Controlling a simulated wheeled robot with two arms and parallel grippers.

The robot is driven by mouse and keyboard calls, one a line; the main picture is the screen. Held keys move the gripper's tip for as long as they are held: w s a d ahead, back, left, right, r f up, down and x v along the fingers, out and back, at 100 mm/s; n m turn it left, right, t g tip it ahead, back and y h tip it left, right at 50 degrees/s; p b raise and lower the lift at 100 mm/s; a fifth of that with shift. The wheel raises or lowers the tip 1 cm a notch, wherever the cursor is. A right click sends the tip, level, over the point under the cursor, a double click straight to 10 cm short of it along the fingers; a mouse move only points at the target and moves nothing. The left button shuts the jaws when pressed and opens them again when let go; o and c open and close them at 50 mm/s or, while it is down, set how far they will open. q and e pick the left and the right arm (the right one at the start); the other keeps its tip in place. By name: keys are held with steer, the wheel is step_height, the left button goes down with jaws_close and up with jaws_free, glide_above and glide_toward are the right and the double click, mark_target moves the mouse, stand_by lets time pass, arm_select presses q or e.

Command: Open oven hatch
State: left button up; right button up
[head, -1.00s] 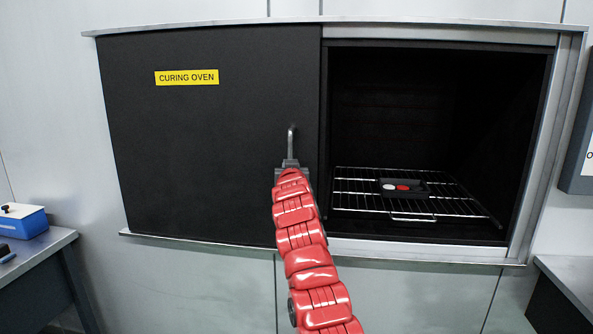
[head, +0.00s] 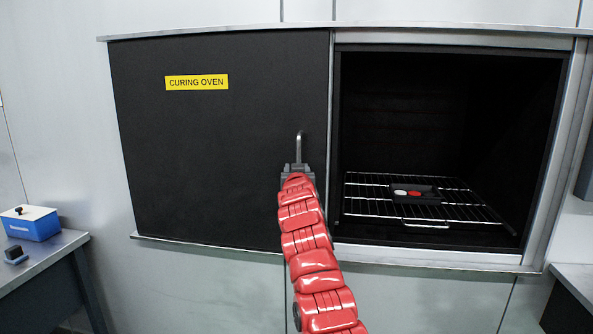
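The oven hatch (head: 220,150) is a black sliding panel with a yellow "CURING OVEN" label. It stands slid to the left, and the right half of the oven (head: 420,110) is open to view. Its upright metal handle (head: 299,146) is near the panel's right edge. My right gripper (head: 298,168), on the red arm, is at the lower end of the handle. Its fingers are small and partly hidden by the arm, so I cannot tell whether they are closed on the handle. My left gripper is out of view.
Inside the oven, a wire rack (head: 375,208) bears a dark tray (head: 428,194) with a white and a red piece. A bench (head: 60,255) at left holds a blue box (head: 32,225). Another bench (head: 578,278) is at lower right.

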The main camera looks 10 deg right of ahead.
steer(key=shift+s, duration=0.1)
steer(key=shift+s+f, duration=0.1)
steer(key=shift+s, duration=0.15)
steer(key=s+a+b, duration=0.1)
steer(key=s, duration=1.5)
steer(key=shift+s+a+b, duration=0.25)
steer(key=shift+s+b, duration=0.05)
